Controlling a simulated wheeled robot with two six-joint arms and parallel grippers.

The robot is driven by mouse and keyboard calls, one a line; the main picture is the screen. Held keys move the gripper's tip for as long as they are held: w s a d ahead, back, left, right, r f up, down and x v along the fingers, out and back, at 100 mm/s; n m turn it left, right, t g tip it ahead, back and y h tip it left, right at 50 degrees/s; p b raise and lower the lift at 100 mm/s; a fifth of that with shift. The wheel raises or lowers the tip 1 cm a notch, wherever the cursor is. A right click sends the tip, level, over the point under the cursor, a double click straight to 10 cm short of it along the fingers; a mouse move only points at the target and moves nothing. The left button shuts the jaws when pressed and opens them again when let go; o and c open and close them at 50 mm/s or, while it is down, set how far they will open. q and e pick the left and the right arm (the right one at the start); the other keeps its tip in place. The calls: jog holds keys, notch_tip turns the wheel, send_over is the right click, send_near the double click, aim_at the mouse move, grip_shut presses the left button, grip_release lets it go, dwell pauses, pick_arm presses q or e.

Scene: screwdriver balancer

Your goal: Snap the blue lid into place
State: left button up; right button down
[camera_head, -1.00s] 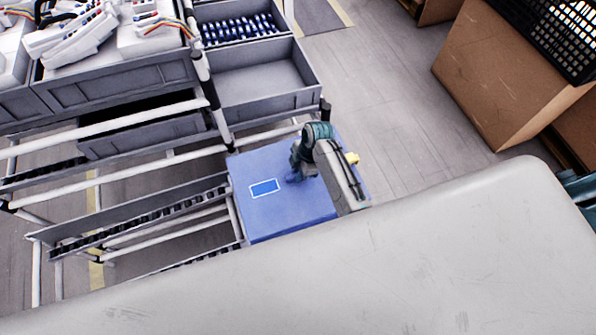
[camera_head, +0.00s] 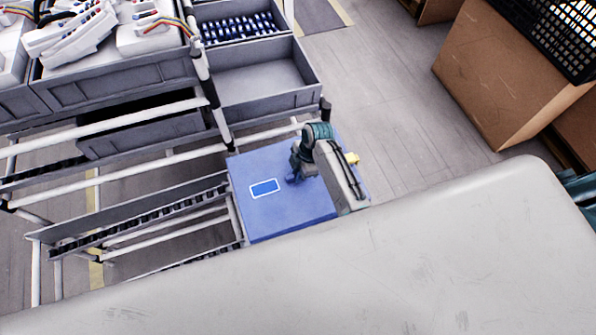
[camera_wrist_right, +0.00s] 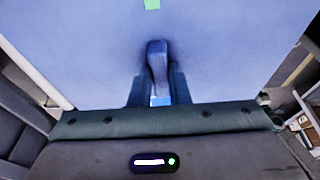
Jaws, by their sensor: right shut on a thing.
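A large flat blue panel (camera_head: 245,212) lies below the racks, with a white-outlined blue rectangle (camera_head: 264,188) on its top. It fills most of the right wrist view (camera_wrist_right: 80,50). My right gripper (camera_head: 294,178) is low over the panel, right of the rectangle. In the right wrist view its fingers are shut on a narrow darker-blue upright piece (camera_wrist_right: 157,62). I cannot tell whether that piece is the lid or a handle joined to the panel. Its lower end is hidden between the fingers. My left gripper is not in view.
A grey bin (camera_head: 265,84) is empty, with another of blue-and-white parts (camera_head: 240,28) behind it. A roller rack (camera_head: 140,212) stands left of the panel. A cardboard box (camera_head: 500,75) is at the upper right. Floor (camera_head: 390,110) between is clear.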

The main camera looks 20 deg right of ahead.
dwell(0.4)
jog(key=c, duration=1.3)
grip_release()
jog(key=b+v, duration=0.2)
jog(key=v, duration=0.8)
jog(key=shift+r, duration=0.35)
jog(key=shift+d, duration=0.1)
